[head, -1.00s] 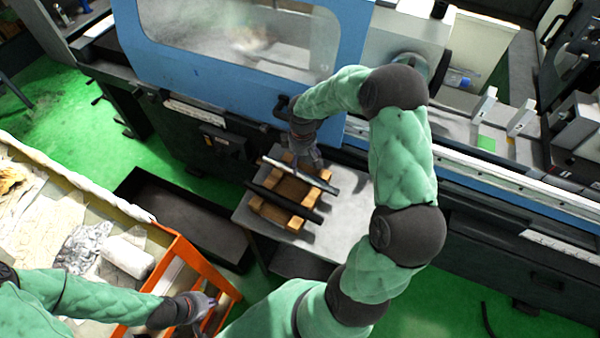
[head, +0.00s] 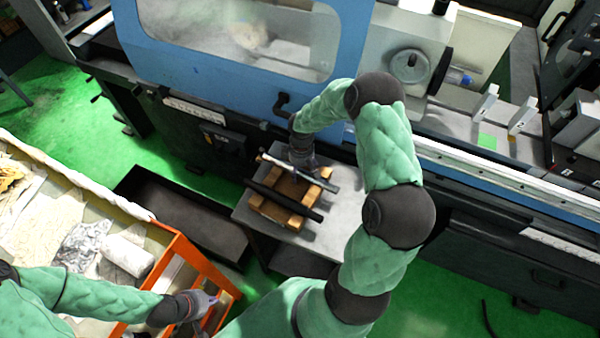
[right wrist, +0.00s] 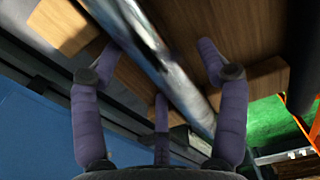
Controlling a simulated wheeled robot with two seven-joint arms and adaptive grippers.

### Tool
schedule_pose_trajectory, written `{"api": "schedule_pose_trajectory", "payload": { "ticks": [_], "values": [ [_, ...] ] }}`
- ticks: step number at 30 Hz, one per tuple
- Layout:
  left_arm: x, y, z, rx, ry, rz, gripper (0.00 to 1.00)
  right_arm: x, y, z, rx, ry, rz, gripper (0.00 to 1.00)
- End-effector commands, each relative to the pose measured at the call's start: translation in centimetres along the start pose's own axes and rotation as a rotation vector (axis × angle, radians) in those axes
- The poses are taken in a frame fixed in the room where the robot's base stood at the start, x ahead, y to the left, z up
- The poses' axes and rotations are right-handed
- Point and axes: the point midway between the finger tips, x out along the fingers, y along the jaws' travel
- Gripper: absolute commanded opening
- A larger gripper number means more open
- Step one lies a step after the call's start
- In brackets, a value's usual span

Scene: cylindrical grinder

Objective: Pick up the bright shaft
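The bright shaft (head: 275,162) lies slanted on a wooden rack (head: 272,212) on a small grey table. My right gripper (head: 302,164) is over the middle of this shaft and hides part of it. In the right wrist view the shaft (right wrist: 165,62) runs between the spread purple fingers of my right gripper (right wrist: 160,52), with a gap to the fingers on both sides. The gripper is open. My left gripper (head: 208,300) is low at the left by an orange-framed cart, far from the shaft; its fingers are too small to judge.
A dark shaft (head: 280,199) lies on the same rack, nearer to me and parallel. The grey table (head: 345,212) is bare to the right. The blue grinder door (head: 190,75) stands close behind. A black tray (head: 180,215) and the orange cart (head: 180,250) are at the left.

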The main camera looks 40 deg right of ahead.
Motion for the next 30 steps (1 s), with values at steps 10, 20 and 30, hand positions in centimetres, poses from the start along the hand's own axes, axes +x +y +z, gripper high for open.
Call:
{"api": "schedule_pose_trajectory", "payload": {
  "ticks": [10, 20, 30],
  "values": [
    [0.0, 0.0, 0.0, 0.0, 0.0, 0.0, 0.0, -0.3, 0.3, -0.2, 0.002, 0.005, 0.006, 0.0],
    [-0.1, 0.0, 0.0, 0.0, 0.0, 0.0, 0.0, -1.2, 0.3, -0.2, 0.002, 0.005, 0.008, 0.0],
    [-0.4, 0.1, 0.0, 0.0, 0.0, 0.0, 0.0, -5.5, 0.0, 1.5, 0.004, 0.005, 0.009, 0.0]
  ]
}}
